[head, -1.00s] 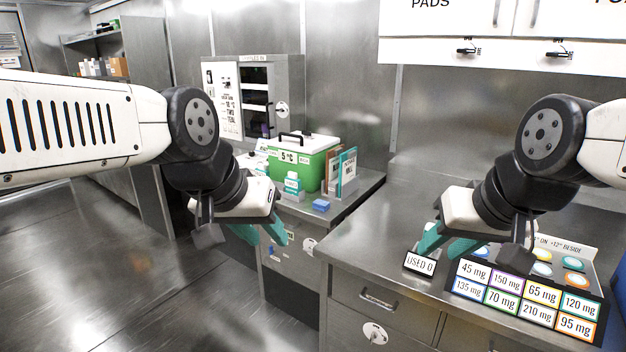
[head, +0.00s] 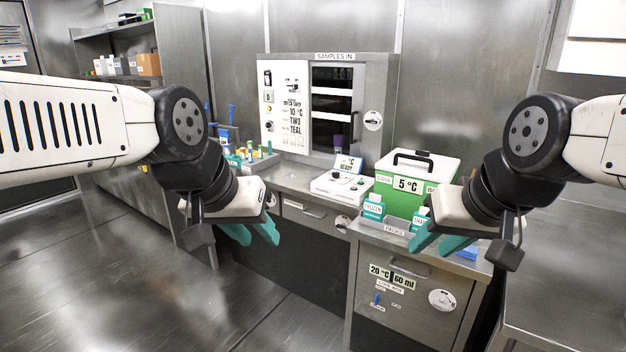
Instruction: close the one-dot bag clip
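I cannot make out a one-dot bag clip or a bag in the head view. My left gripper (head: 252,236) hangs in the air left of the counter, its teal fingers apart and nothing between them. My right gripper (head: 440,242) is in front of the green cool box and the small teal-and-white packs, its teal fingers apart and with nothing seen between them. It hides part of the packs and counter behind it.
A green cool box (head: 404,201) marked 5 °C stands on the counter beside a white device (head: 341,186). A steel cabinet (head: 380,80) labelled SAMPLES IN stands behind. A rack of tubes (head: 246,160) is left of it. Open floor (head: 130,270) lies at the left.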

